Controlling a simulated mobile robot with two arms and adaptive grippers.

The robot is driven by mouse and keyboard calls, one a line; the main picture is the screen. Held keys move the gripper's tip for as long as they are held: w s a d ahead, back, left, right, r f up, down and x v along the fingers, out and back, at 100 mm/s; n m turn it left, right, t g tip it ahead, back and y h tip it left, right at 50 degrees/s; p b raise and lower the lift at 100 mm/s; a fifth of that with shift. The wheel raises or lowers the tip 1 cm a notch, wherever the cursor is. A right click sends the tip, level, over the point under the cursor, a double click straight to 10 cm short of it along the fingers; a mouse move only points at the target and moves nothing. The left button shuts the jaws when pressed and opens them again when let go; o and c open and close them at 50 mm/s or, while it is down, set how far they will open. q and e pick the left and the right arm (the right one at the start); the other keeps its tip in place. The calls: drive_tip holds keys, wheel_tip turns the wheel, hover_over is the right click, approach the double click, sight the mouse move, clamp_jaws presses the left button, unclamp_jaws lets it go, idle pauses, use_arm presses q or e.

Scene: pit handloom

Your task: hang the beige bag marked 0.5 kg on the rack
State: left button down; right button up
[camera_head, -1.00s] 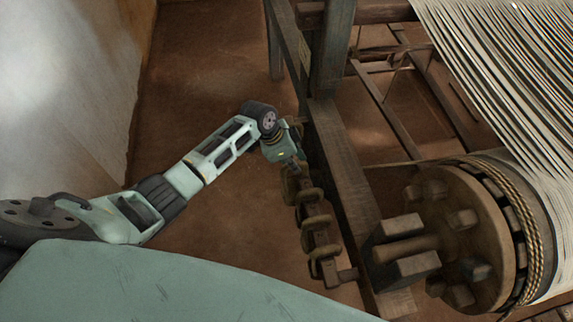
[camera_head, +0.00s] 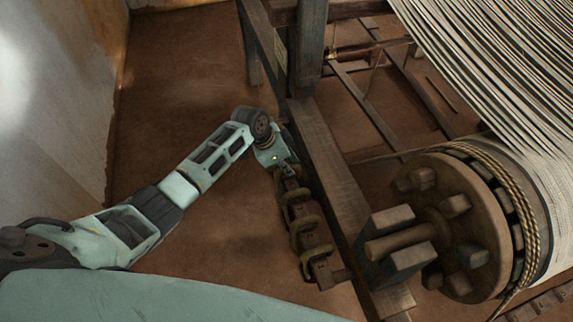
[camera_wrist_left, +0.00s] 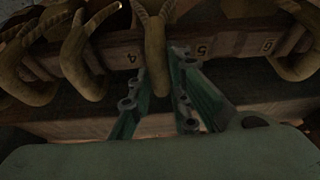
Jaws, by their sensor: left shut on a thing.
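The rack (camera_head: 318,262) is a dark wooden bar with several tan curved hooks, fixed along the side of the loom frame. In the left wrist view its bar (camera_wrist_left: 228,52) carries the numbers 4, 5 and 6. My left gripper (camera_head: 287,168) is at the far end of the rack. In the left wrist view its green fingers (camera_wrist_left: 162,92) are closed around the lower end of a tan curved piece (camera_wrist_left: 155,50) between the numbers 4 and 5. I cannot tell whether this piece belongs to the rack. No beige bag or 0.5 kg mark can be made out. My right gripper is not in view.
The wooden loom frame (camera_head: 325,165) runs close beside the rack on the right. A large pegged beam wheel (camera_head: 465,225) with rope and pale warp threads (camera_head: 480,65) stands further right. Bare brown floor (camera_head: 185,95) lies left of the rack, up to a pale wall (camera_head: 50,100).

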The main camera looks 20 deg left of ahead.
use_arm(q)
drive_tip(key=shift+f, duration=0.15)
idle(0.7)
drive_tip(key=c, duration=1.6)
unclamp_jaws()
drive_tip(key=shift+o, duration=0.2)
drive_tip(key=shift+f, duration=0.1)
drive_tip(key=v, duration=1.2)
